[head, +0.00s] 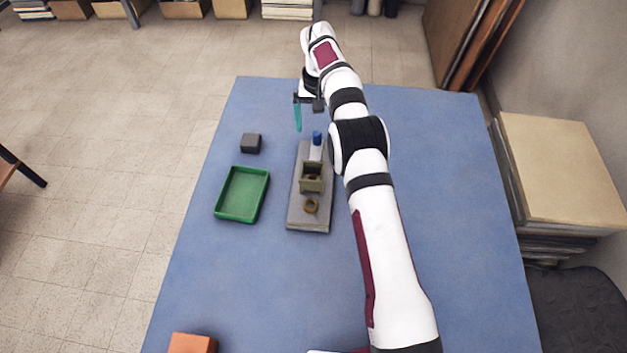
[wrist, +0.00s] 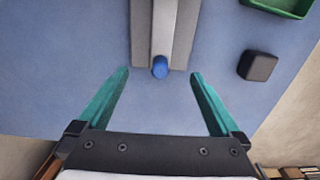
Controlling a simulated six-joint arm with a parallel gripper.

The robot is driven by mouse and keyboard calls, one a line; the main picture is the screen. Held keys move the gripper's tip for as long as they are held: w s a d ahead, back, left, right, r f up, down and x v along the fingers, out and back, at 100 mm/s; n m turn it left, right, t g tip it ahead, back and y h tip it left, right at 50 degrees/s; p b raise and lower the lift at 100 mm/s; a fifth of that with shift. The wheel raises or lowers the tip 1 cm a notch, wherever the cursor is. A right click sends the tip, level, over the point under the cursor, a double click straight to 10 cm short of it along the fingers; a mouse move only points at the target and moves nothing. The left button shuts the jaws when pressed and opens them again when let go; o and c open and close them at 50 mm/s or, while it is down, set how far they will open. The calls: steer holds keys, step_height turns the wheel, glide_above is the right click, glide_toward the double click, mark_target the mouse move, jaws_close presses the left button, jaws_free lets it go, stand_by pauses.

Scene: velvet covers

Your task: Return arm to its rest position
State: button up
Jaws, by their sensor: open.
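My gripper (head: 298,115) hangs above the far part of the blue table, beyond the grey fixture. In the wrist view my gripper (wrist: 159,103) shows two teal fingers spread wide with nothing between them. The long grey fixture (head: 296,218) lies on the table, with a blue-tipped cylinder (head: 317,137) at its far end, an olive block with an opening (head: 311,178) and a brass ring (head: 311,206) nearer to me. The blue tip (wrist: 160,68) also shows ahead of the fingers in the wrist view. The gripper appears apart from the fixture.
A green tray (head: 240,214) that looks empty stands left of the fixture, with a dark grey block (head: 251,143) beyond it. An orange block (head: 193,343) sits at the near left. The blue table (head: 455,200) is clear on the right. Stacked boards (head: 562,165) stand beyond its right edge.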

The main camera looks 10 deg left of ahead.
steer(key=shift+r, duration=0.95)
steer(key=s+d+r+m, duration=0.1)
steer(key=s+d+r, duration=0.2)
steer(key=s+r, duration=0.3)
steer(key=s+d+r+m+y, duration=0.1)
steer(key=s+d+r, duration=0.2)
steer(key=s+r, duration=0.3)
steer(key=s+d+r+m, duration=0.1)
steer(key=s+d+r, duration=0.2)
steer(key=s+r, duration=0.25)
steer(key=s+d+f+m, duration=0.1)
steer(key=s+f, duration=0.1)
steer(key=s, duration=1)
steer(key=s+d+f+m, duration=0.1)
steer(key=s+f, duration=0.2)
steer(key=s, duration=1)
steer(key=shift+d+m+y, duration=0.3)
steer(key=shift+d+y, duration=0.05)
steer(key=shift+y, duration=0.05)
